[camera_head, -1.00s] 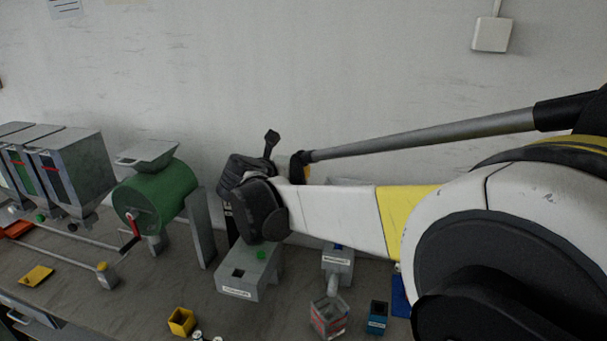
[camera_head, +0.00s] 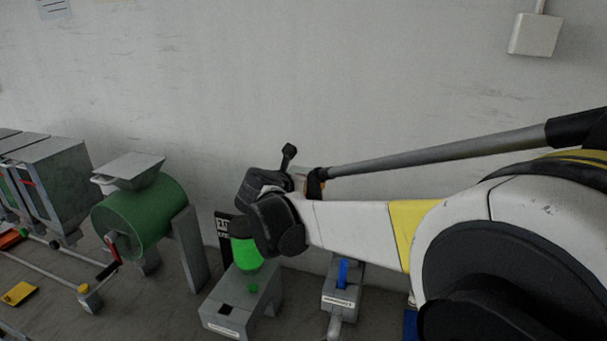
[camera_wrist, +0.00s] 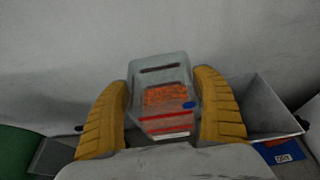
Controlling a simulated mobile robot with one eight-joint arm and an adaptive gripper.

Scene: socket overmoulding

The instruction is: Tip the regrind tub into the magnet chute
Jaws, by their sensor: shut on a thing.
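The regrind tub (camera_wrist: 163,68) is a clear, grey-tinted box with orange-red granules inside and red stripes across its near side. In the wrist view it sits between the ridged yellow fingers of my gripper (camera_wrist: 162,82), which is shut on it. A grey open-topped metal trough (camera_wrist: 268,103) shows behind and right of the right finger; it may be the magnet chute, but I read no label on it. The tub appears apart from the trough's right part; the fingers hide the rest. In the head view my wrist hides the fingers and tub.
A green drum with a grey hopper (camera_head: 130,168) stands left of my arm. The wall is close behind.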

